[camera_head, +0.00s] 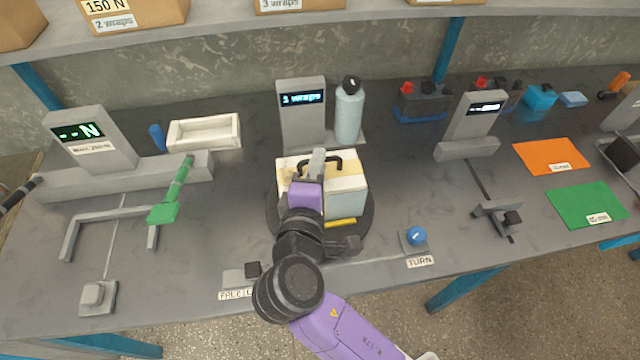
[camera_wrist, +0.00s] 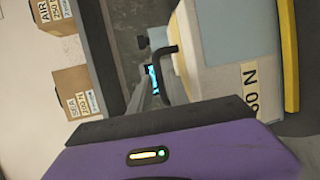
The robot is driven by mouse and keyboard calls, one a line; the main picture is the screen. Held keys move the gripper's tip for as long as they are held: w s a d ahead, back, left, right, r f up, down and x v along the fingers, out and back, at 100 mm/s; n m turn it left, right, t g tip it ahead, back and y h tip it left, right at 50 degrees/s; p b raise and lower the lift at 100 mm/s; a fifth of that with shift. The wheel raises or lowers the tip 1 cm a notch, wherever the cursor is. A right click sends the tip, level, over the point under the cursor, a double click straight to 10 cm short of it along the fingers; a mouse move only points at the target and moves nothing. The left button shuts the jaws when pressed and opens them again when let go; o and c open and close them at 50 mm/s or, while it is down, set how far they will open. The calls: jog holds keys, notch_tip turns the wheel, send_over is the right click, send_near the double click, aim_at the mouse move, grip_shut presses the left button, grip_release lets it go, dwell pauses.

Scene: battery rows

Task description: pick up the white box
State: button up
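The white box (camera_head: 345,190) has a cream-white top, pale blue sides and a black handle. It stands upright on a dark round turntable (camera_head: 362,221) near the middle of the bench. In the wrist view the box (camera_wrist: 228,45) fills the right side, with a label ending in "0 N". My gripper (camera_head: 318,160) is above the left part of the box top, with its grey finger part beside the black handle (camera_head: 335,162). The handle also shows in the wrist view (camera_wrist: 178,70). I cannot tell whether the fingers touch the handle or how far apart they are.
Behind the box stand a grey display post (camera_head: 300,130) and a grey-blue bottle (camera_head: 348,112). A blue knob (camera_head: 416,236) is at front right. Shelf boxes (camera_head: 130,12) hang over the back.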

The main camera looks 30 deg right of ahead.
jog(key=shift+x, duration=1)
grip_shut()
jog(key=shift+a, duration=0.1)
dwell(0.5)
jog(key=shift+r, duration=0.15)
